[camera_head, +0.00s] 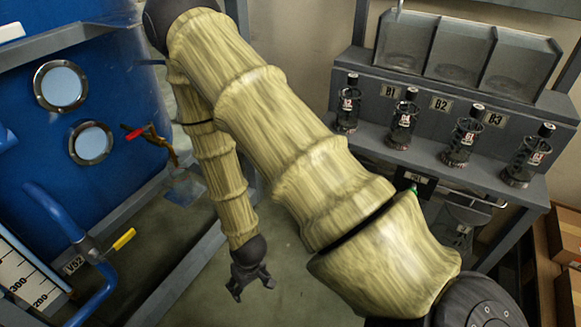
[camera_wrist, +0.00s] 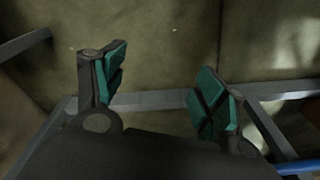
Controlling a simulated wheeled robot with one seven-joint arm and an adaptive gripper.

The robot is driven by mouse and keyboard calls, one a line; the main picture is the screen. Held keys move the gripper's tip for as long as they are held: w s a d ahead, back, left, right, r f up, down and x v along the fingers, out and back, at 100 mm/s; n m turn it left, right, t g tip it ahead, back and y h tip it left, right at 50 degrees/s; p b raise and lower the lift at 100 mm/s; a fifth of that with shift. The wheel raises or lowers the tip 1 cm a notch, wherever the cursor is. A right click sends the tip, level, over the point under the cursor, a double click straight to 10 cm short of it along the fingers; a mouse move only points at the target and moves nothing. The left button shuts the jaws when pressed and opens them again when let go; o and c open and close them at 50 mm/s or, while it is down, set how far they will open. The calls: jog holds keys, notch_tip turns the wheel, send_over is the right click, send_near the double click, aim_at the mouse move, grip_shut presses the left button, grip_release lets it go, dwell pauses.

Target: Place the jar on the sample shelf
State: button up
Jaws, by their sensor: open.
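I cannot tell which one the task means. My gripper (camera_head: 252,291) hangs low at the centre left, pointing down, far from the shelf. It is open and empty; the wrist view shows its green-padded fingers (camera_wrist: 160,78) apart over bare floor.
Plates B1 to B3 and clear-fronted bins (camera_head: 464,55) are behind the jars. A glass vessel (camera_head: 462,212) below the shelf is partly hidden by my arm. A blue tank (camera_head: 90,90) with pipes and valves fills the left. Cardboard boxes (camera_head: 565,235) are at the right edge.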

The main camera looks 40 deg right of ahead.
jog(key=s+f, duration=0.3)
jog(key=s, duration=0.5)
jog(key=s+d+f+g, duration=0.1)
jog(key=s+f, duration=0.2)
jog(key=s, duration=0.6)
jog(key=shift+d+g, duration=0.15)
jog(key=shift+g, duration=0.15)
